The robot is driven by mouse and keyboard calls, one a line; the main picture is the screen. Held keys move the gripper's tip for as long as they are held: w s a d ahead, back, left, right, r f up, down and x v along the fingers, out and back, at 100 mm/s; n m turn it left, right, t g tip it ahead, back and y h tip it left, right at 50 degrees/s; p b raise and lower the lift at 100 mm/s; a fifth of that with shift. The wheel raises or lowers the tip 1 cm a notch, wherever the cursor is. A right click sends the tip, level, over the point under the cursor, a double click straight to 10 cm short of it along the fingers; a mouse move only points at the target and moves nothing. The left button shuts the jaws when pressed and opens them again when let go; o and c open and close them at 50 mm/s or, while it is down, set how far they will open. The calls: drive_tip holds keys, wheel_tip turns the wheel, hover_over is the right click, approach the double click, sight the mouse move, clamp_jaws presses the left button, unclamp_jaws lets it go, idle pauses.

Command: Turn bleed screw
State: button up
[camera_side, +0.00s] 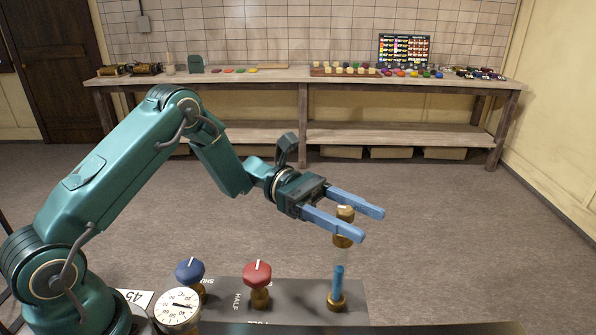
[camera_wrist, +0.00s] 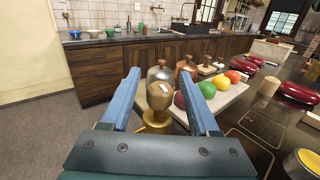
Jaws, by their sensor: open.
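The bleed screw (camera_side: 344,232) is a brass knob with a pale mark on top. It sits atop a clear upright tube with blue liquid (camera_side: 339,281) in its lower part, standing on a brass fitting (camera_side: 338,301). My gripper (camera_side: 372,225) is open, with its blue fingers reaching along both sides of the screw. In the wrist view the brass knob (camera_wrist: 159,97) shows between the two fingers (camera_wrist: 162,72), with gaps visible on both sides. No contact is visible. The near finger partly covers the screw in the side view.
A dark panel (camera_side: 310,292) carries a blue knob (camera_side: 190,270), a red knob (camera_side: 257,274) and a round dial gauge (camera_side: 177,310), left of the tube. The wrist view shows a white board (camera_wrist: 236,92) with coloured balls beyond the fingers.

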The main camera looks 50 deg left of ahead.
drive_tip(key=shift+d, duration=0.65)
clamp_jaws()
drive_tip(key=shift+w+t, duration=0.1)
drive_tip(key=shift+t, duration=0.2)
drive_tip(key=shift+w+a+n+t+y, duration=0.15)
drive_tip(key=shift+w+n+t+y, duration=0.15)
drive_tip(key=shift+n+t+y, duration=0.95)
drive_tip(key=shift+w+a+n+t+y, duration=0.2)
drive_tip(key=shift+n+t+y, duration=0.4)
drive_tip(key=shift+n+t, duration=1.2)
drive_tip(key=shift+w+a+n+t+y, duration=0.1)
drive_tip(key=shift+w+n+t+y, duration=0.25)
drive_tip(key=shift+n+t+y, duration=1.2)
drive_tip(key=shift+w+a+m+t+h, duration=0.1)
drive_tip(key=shift+m+t+h, duration=0.3)
drive_tip(key=shift+t, duration=0.4)
